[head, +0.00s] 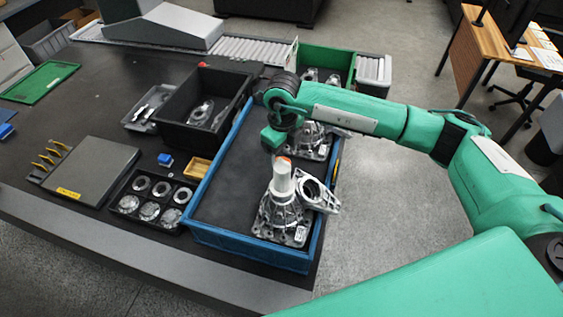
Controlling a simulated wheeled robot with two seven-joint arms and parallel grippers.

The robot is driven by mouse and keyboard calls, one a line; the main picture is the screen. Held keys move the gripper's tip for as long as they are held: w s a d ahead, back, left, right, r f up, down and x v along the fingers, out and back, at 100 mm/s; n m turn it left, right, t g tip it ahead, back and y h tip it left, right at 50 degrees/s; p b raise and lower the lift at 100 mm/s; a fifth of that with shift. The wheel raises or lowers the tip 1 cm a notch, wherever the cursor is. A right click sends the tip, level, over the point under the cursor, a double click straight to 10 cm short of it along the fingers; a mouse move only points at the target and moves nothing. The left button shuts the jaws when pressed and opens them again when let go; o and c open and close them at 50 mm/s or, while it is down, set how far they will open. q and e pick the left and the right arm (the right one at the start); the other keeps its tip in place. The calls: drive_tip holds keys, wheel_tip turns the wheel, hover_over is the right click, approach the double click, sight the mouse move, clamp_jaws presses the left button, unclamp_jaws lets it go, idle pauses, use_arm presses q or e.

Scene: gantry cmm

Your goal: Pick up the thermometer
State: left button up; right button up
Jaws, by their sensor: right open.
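I cannot make out the thermometer with certainty in the head view. My right arm reaches in from the right over the blue-rimmed tray (189,216). My right gripper (274,138) hangs above the tray's middle, open, with its fingers hard to see. Below it, a pale cylinder with an orange-red top (283,178) stands on a metal casting (283,218); I cannot tell what the cylinder is. My left gripper is out of view.
More castings (312,140) lie in the tray. A black bin (180,91), a black tray of metal rings (150,178), a small tan box (196,167) and a grey case (92,170) beside yellow-handled tools (44,161) stand to the left.

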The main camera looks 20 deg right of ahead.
drive_tip(key=shift+a+f+p, duration=0.2)
drive_tip(key=shift+f+p, duration=0.3)
drive_tip(key=shift+f, duration=1.05)
drive_tip(key=c, duration=1)
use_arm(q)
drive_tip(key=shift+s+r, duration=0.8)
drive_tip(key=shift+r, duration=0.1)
use_arm(e)
drive_tip(key=shift+c, duration=0.5)
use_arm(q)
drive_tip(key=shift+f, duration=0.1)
